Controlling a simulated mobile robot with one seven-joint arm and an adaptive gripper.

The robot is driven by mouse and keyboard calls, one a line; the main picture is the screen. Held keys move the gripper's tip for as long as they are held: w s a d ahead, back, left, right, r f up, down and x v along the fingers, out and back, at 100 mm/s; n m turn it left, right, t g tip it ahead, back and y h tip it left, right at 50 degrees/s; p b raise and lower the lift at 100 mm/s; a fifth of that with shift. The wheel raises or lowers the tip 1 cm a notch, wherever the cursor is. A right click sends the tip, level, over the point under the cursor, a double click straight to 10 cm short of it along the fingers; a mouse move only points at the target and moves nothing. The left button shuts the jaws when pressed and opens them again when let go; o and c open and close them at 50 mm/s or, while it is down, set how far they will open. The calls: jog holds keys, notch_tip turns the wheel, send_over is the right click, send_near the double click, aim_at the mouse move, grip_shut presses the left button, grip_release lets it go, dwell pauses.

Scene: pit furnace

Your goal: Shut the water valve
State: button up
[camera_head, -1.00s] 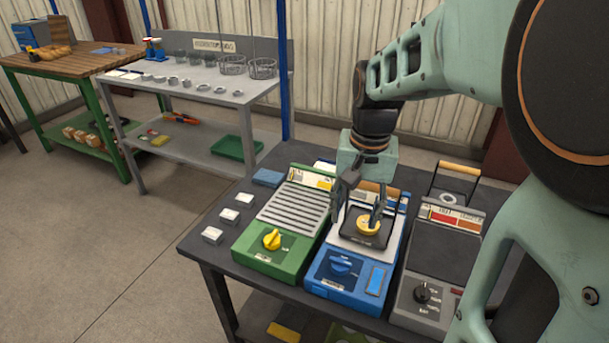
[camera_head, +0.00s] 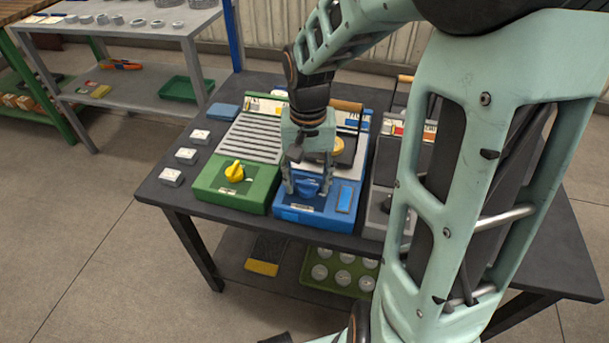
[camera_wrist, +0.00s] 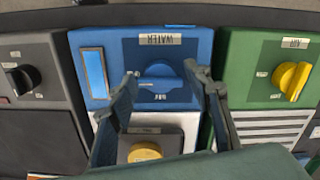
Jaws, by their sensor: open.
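The water valve is a blue knob (camera_head: 307,187) on the front of the blue box (camera_head: 281,211), between the green box and the grey box. In the wrist view the blue knob (camera_wrist: 159,78) sits under a WATER label (camera_wrist: 160,40), seen upside down, and its grip lies roughly crosswise in the picture. My gripper (camera_head: 306,190) is open and points down over the knob. In the wrist view my gripper's fingers (camera_wrist: 162,80) stand to either side of the knob; I cannot tell if they touch it.
The green box (camera_head: 230,201) with its yellow knob (camera_head: 235,172) stands close on the left. The grey box (camera_wrist: 33,80) with a black knob (camera_wrist: 19,79) is on the other side. A yellow round piece (camera_wrist: 145,152) sits behind the blue knob. White blocks line the table's left edge.

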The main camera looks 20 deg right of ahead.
jog(key=c, duration=0.9)
jog(key=shift+n+p, duration=0.3)
jog(key=n+p, duration=0.2)
jog(key=shift+r+n, duration=0.15)
jog(key=shift+n, duration=0.25)
jog(key=n+p, duration=0.4)
jog(key=n, duration=0.1)
jog(key=shift+n, duration=0.3)
jog(key=n+p, duration=0.4)
jog(key=n, duration=0.1)
jog(key=shift+w+n+p, duration=0.1)
jog(key=shift+n+p, duration=1.35)
jog(key=shift+n, duration=0.45)
